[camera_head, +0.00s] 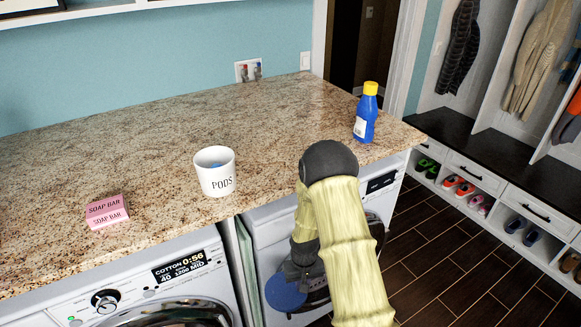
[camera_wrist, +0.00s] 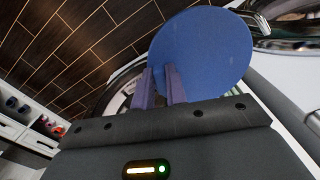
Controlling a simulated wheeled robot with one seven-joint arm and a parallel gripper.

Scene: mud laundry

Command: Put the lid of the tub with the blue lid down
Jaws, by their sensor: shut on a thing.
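A round blue lid (camera_head: 286,293) is in my gripper (camera_head: 297,283), low in front of the right-hand machine and below the counter edge. In the wrist view the blue lid (camera_wrist: 203,50) lies at the fingertips of my gripper (camera_wrist: 160,82), which is shut on its edge. A white tub marked PODS (camera_head: 216,177) stands upright and uncovered on the counter, with something blue inside. The lid is apart from the tub, lower and to its right. My arm hides part of the counter front and machine.
A pink soap bar box (camera_head: 107,211) lies on the granite counter (camera_head: 140,150) left of the tub. A blue bottle with a yellow cap (camera_head: 366,114) stands near the right end. The counter between tub and bottle is clear. A washer (camera_head: 130,295) stands below.

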